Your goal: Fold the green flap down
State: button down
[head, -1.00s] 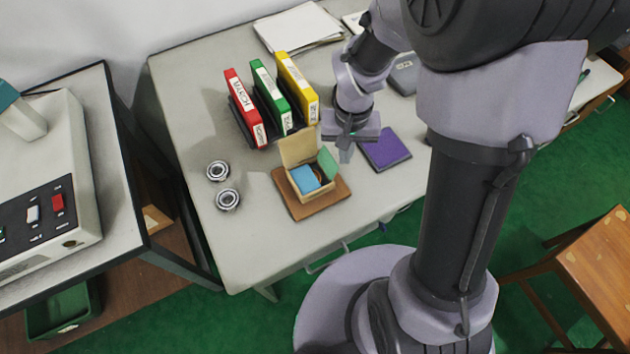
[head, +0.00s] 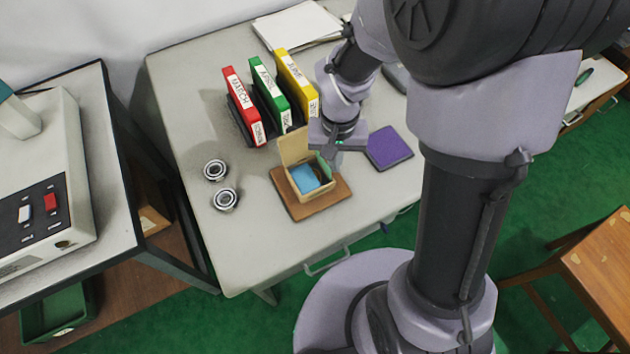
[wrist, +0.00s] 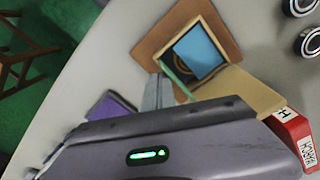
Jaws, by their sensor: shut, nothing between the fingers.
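A small tan box (head: 318,190) stands open on the brown board. Its blue flap (head: 304,178) lies folded over part of the opening; it also shows in the wrist view (wrist: 203,48). The green flap (head: 325,166) stands up on the right side, partly hidden by my gripper; in the wrist view it is a thin strip (wrist: 178,79). A tan flap (head: 294,147) stands at the back. My gripper (head: 335,158) is shut and empty, just outside the green flap. In the wrist view its fingers (wrist: 155,92) are close beside that flap; contact is unclear. A dark ring (wrist: 210,70) shows inside the box.
The brown board (head: 299,209) lies under the box. A purple pad (head: 389,148) lies to the right. Red (head: 244,108), green (head: 270,97) and yellow (head: 297,83) binders stand behind. Two bearing rings (head: 215,170) lie to the left. The table front is clear.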

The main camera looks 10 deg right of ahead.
jog(key=shift+s+a+b, duration=0.1)
jog(key=shift+s+a, duration=0.15)
jog(key=shift+a, duration=0.5)
jog(key=shift+s+a+b, duration=0.1)
jog(key=shift+s+a, duration=0.1)
jog(key=shift+a, duration=0.5)
jog(key=shift+s+a+b, duration=0.1)
jog(key=shift+s+a, duration=0.15)
jog(key=shift+a, duration=0.5)
notch_tip(320, 180, up, 8)
jog(key=p, duration=0.6)
jog(key=shift+p, duration=0.35)
jog(key=s+d+r+m+t+y, duration=0.1)
jog(key=s+r+t, duration=0.2)
jog(key=r, duration=0.6)
jog(key=s+d+r+m+t+y, duration=0.1)
jog(key=s+d+r+t, duration=0.1)
jog(key=s+r, duration=0.5)
notch_tip(320, 180, up, 3)
jog(key=shift+s+r+t, duration=0.1)
jog(key=shift+s+t, duration=0.15)
jog(key=shift+t, duration=0.15)
